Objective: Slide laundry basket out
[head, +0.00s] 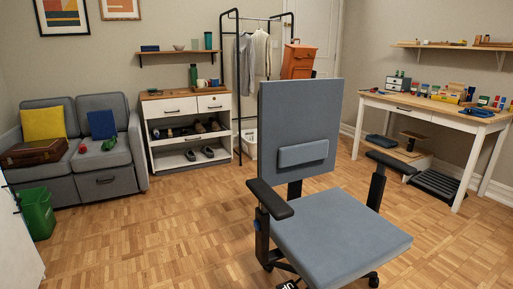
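A white laundry basket (250,147) stands on the floor at the foot of the black clothes rack (238,90), by the back wall in the head view. Only part of it shows; the blue office chair (300,120) in front hides its right side. Clothes (254,55) hang on the rack above it. Neither of my grippers can be made out in the head view, and nothing is seen touching the basket.
The chair's seat and armrests fill the near middle. A white shoe cabinet (188,131) stands left of the rack, a grey sofa (105,170) farther left, with a green bin (38,214) before it. A desk (430,105) is at right. Parquet floor (180,225) is clear left of the chair.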

